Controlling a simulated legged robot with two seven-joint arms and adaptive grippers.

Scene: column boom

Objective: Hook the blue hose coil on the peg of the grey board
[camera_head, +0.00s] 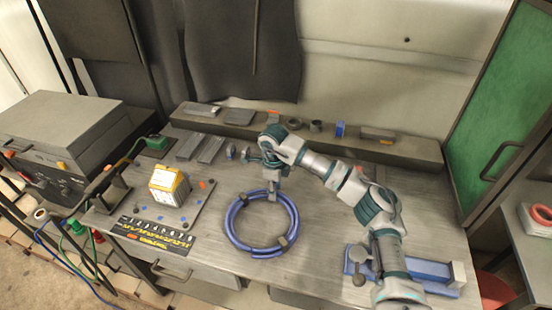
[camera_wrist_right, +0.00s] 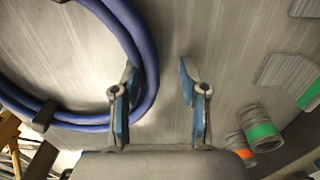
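The blue hose coil (camera_head: 233,235) lies flat on the workbench as a ring of several turns, with dark bands around it. It also shows in the right wrist view (camera_wrist_right: 140,35). My right gripper (camera_head: 272,196) points down at the coil's far side. In the right wrist view its fingers (camera_wrist_right: 157,70) are apart; the left finger overlaps the hose, and bare bench shows between the fingers. I cannot tell whether that finger touches the hose. A grey board (camera_head: 197,207) lies left of the coil; I cannot make out a peg. My left gripper is out of view.
A yellow and white box (camera_head: 168,187) stands on the grey board. A black tool strip (camera_head: 150,236) lies at the front left. A blue fixture (camera_head: 430,268) stands at the front right, partly behind my right arm. A long ledge (camera_head: 300,138) with small parts runs along the back.

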